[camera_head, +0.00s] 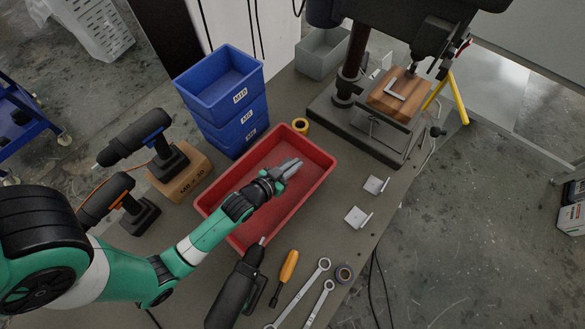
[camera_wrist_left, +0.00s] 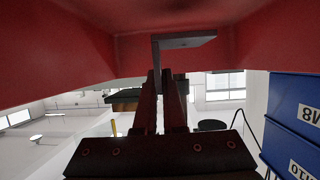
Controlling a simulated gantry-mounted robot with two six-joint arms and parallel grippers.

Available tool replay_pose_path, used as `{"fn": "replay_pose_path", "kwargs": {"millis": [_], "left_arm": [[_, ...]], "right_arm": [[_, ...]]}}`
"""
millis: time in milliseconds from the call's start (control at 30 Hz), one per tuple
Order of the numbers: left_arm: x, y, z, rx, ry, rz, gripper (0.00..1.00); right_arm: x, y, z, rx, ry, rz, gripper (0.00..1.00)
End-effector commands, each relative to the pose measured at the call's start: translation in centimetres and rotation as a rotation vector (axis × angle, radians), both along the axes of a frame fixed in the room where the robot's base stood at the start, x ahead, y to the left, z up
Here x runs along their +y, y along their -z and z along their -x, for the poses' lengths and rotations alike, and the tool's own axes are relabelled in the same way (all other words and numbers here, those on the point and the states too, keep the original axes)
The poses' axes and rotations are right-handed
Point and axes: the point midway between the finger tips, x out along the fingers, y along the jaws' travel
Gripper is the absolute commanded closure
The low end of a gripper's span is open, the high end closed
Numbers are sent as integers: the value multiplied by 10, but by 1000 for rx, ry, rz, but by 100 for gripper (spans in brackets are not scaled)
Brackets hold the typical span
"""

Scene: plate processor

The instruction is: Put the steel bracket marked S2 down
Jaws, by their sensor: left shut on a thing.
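My left gripper (camera_head: 284,172) is over the red bin (camera_head: 318,182), its fingers pointing to the upper right. In the left wrist view, the fingers (camera_wrist_left: 166,95) are close together, shut on a grey L-shaped steel bracket (camera_wrist_left: 186,40) at their tips. The red bin's walls (camera_wrist_left: 45,45) surround the bracket there. I cannot read a mark on it, nor tell whether it touches the bin's floor. Two similar brackets lie on the table to the right, one farther back (camera_head: 374,185) and one nearer (camera_head: 357,217). Another bracket (camera_head: 396,90) is on the wooden block under the drill press. My right gripper is not in view.
Stacked blue bins (camera_head: 238,127) stand behind the red bin, and a tape roll (camera_head: 300,125) sits at its far corner. The drill press (camera_head: 352,70) stands back right. Power drills (camera_head: 150,140), a screwdriver (camera_head: 287,268) and wrenches (camera_head: 303,290) lie around. Table beside the loose brackets is clear.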

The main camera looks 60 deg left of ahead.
Motion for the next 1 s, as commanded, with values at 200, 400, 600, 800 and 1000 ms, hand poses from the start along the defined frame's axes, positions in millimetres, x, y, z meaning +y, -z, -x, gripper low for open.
{"fn": "replay_pose_path", "kwargs": {"millis": [200, 400, 600, 800, 1000], "left_arm": [[0, 35, 0, 0, 0, 0, 100], [0, 33, 0, -2, 0, -1, 100], [0, 37, 0, 1, 0, 0, 86], [0, 37, 0, 1, 0, 0, 63], [0, 36, 0, 1, 0, 0, 63]], "right_arm": [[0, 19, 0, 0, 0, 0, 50], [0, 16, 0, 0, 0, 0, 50], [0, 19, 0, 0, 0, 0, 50], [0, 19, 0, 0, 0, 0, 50], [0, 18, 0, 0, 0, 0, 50]]}}
